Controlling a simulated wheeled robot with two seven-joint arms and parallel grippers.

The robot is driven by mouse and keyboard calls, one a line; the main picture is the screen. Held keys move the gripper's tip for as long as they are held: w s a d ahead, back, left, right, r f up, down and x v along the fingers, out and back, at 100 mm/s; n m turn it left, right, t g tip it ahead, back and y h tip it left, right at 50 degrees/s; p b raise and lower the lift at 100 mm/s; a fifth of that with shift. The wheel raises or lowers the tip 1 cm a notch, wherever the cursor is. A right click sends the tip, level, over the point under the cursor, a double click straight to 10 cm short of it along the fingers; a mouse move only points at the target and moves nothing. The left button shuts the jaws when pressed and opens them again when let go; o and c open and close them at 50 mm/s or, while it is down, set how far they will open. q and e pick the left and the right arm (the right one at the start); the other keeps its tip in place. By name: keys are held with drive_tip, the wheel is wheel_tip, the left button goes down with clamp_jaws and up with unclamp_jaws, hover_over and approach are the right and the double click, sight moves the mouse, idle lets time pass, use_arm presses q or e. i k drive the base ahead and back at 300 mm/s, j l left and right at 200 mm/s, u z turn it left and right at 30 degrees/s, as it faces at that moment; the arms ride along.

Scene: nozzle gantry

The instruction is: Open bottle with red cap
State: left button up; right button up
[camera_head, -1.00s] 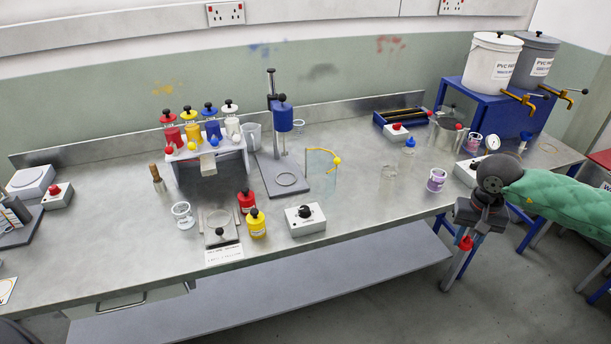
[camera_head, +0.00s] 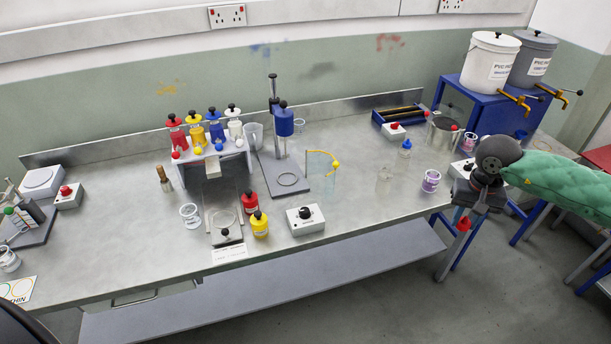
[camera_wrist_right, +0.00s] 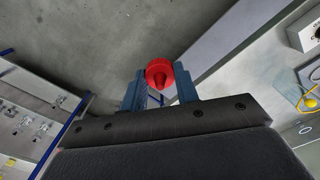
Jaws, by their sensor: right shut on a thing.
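My right gripper (camera_head: 464,220) hangs in front of the bench's right part, beyond its front edge. It is shut on a red cap (camera_wrist_right: 160,74), which shows between the two fingertips in the right wrist view as a round red piece with a pointed tip. The red cap also shows small in the head view (camera_head: 463,224). I cannot tell whether a bottle is attached below it. A clear bottle with a blue cap (camera_head: 405,149) stands on the bench. My left gripper is not in view.
The steel bench (camera_head: 340,222) carries a rack of coloured bottles (camera_head: 212,150), a blue press (camera_head: 284,122), a red bottle (camera_head: 250,203), a yellow bottle (camera_head: 259,226) and a purple-labelled beaker (camera_head: 431,181). White and grey tubs (camera_head: 490,62) stand on a blue stand at the right.

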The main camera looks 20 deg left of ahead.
sight(384, 176)
drive_tip(key=i+u, duration=0.3)
drive_tip(key=i, duration=0.3)
drive_tip(key=i+u, duration=0.3)
drive_tip(key=i, duration=0.25)
